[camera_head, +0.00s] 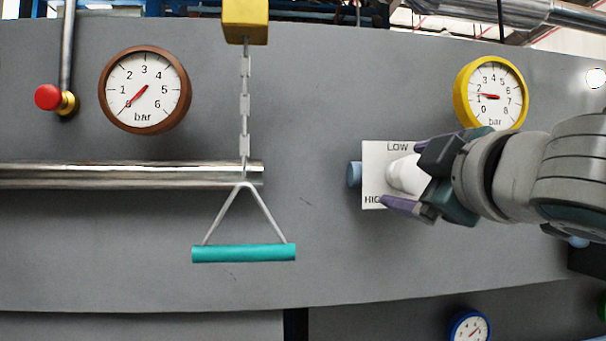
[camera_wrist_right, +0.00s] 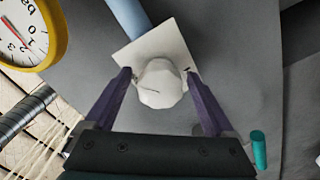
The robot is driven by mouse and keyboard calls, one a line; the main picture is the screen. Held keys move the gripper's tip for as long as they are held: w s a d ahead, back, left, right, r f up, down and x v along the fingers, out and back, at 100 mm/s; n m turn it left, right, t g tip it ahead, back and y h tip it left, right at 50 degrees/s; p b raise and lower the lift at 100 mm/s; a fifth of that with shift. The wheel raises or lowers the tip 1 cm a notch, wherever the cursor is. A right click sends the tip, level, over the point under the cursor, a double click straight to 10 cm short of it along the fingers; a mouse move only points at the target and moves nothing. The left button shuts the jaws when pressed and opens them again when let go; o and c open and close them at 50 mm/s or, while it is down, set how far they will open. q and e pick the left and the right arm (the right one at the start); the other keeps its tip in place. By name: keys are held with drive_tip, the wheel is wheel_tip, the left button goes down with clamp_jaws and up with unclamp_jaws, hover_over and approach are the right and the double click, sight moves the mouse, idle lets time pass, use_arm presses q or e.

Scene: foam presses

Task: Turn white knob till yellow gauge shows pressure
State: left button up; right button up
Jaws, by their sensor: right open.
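The white knob (camera_head: 402,175) sits on a white plate (camera_head: 374,150) marked LOW at the top and HIGH, partly hidden, at the bottom. My right gripper (camera_head: 412,182) is open, with one finger on each side of the knob. In the right wrist view the knob (camera_wrist_right: 160,84) lies between the two purple fingers, with small gaps beside it. The yellow gauge (camera_head: 461,98) is above and right of the knob, its red needle pointing left between 1 and 2 bar. The yellow gauge (camera_wrist_right: 57,34) is cut off at the wrist view's upper left. My left gripper is out of view.
A brown-rimmed gauge (camera_head: 145,90) reads near 0 at left. A teal pull handle (camera_head: 244,253) hangs from a chain left of the knob. A red-knobbed lever (camera_head: 48,97) and a metal pipe (camera_head: 120,175) are further left. A blue gauge (camera_head: 469,328) is below.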

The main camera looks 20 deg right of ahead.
drive_tip(key=c, duration=1.4)
